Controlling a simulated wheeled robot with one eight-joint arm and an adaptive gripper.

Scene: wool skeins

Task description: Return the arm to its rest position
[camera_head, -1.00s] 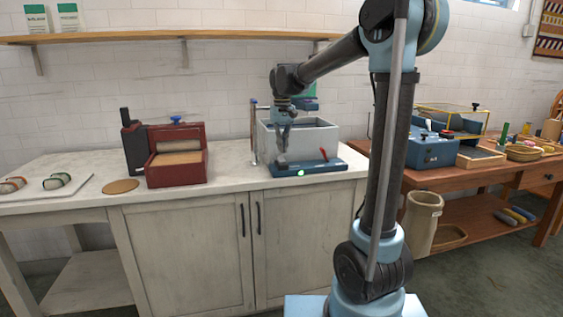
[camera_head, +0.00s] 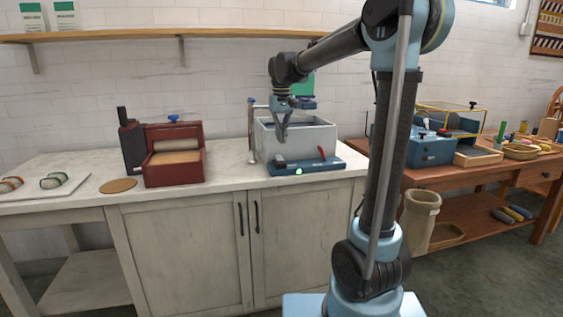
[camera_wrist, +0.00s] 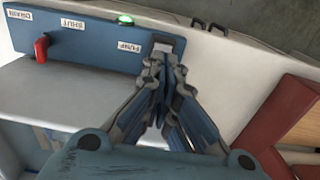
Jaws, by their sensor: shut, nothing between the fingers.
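My arm (camera_head: 391,150) rises from its base and reaches left over the counter. My gripper (camera_head: 281,138) points down in front of the grey tub, apart from anything I can see it holding. In the wrist view my gripper (camera_wrist: 163,65) is shut and empty, its fingertips together over the white button beside the PUMP label on the blue panel (camera_wrist: 90,38). I cannot tell whether the tips touch the button. The panel carries a red lever (camera_wrist: 41,48) and a lit green lamp (camera_wrist: 125,19).
The grey tub (camera_head: 318,138) stands behind the blue panel on the white counter (camera_head: 80,165). A red box (camera_head: 175,170) stands to the left. Skeins lie on a tray (camera_head: 78,182) at far left. A wooden bench (camera_head: 480,173) with a blue box (camera_head: 428,152) is at right.

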